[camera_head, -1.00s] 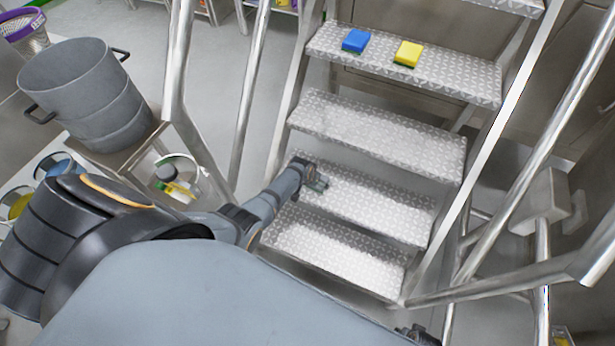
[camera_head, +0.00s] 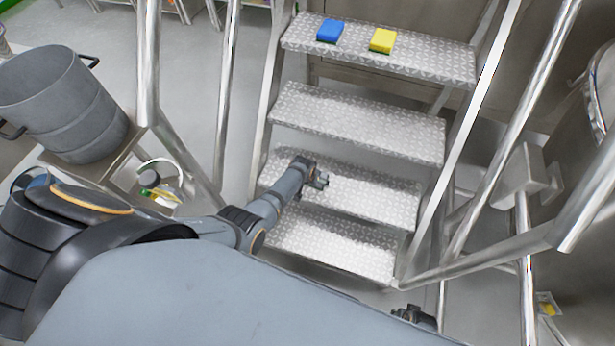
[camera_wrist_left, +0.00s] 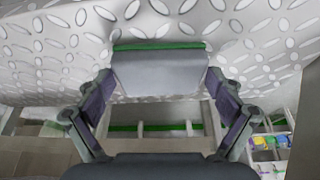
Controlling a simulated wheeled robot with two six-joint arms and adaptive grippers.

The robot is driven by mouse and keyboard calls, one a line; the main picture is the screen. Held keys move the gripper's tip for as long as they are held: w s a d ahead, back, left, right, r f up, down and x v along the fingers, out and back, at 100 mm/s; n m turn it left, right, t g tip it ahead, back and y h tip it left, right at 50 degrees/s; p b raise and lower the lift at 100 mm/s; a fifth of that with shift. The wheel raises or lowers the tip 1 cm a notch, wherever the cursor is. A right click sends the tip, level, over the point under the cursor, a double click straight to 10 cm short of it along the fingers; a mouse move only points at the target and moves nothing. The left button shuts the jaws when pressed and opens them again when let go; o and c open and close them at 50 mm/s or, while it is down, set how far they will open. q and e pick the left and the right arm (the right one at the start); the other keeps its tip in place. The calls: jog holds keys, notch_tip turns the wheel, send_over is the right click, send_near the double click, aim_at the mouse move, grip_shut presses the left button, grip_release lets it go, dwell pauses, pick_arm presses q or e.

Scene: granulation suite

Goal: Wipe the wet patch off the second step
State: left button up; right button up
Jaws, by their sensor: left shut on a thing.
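The second step (camera_head: 376,200) is a patterned metal tread, second from the bottom of the stair. My left gripper (camera_head: 318,183) is over its left-middle part, low at the tread. In the left wrist view it is shut on a grey sponge (camera_wrist_left: 158,74) with a green edge, held close to or on the patterned tread (camera_wrist_left: 250,35); contact cannot be told. The wet patch cannot be told apart from the bright shine on the tread. My right gripper (camera_head: 415,317) shows partly at the bottom edge, its jaws unclear.
A blue sponge (camera_head: 330,31) and a yellow sponge (camera_head: 383,41) lie on the top visible step (camera_head: 430,62). Metal handrails flank the stair. A grey pot (camera_head: 65,105) stands at the left. The third step (camera_head: 360,122) is clear.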

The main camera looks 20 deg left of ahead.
pick_arm(q)
jog(key=shift+w+d+r, duration=0.1)
jog(key=shift+d, duration=0.6)
jog(key=shift+d+b, duration=0.3)
jog(key=shift+d, duration=0.85)
jog(key=shift+w+d+b, duration=0.15)
jog(key=shift+d+b, duration=0.15)
jog(key=shift+d, duration=1.75)
jog(key=shift+a, duration=0.1)
jog(key=shift+a+p, duration=0.6)
jog(key=shift+a, duration=0.8)
jog(key=shift+s+a, duration=0.2)
jog(key=shift+a, duration=1.6)
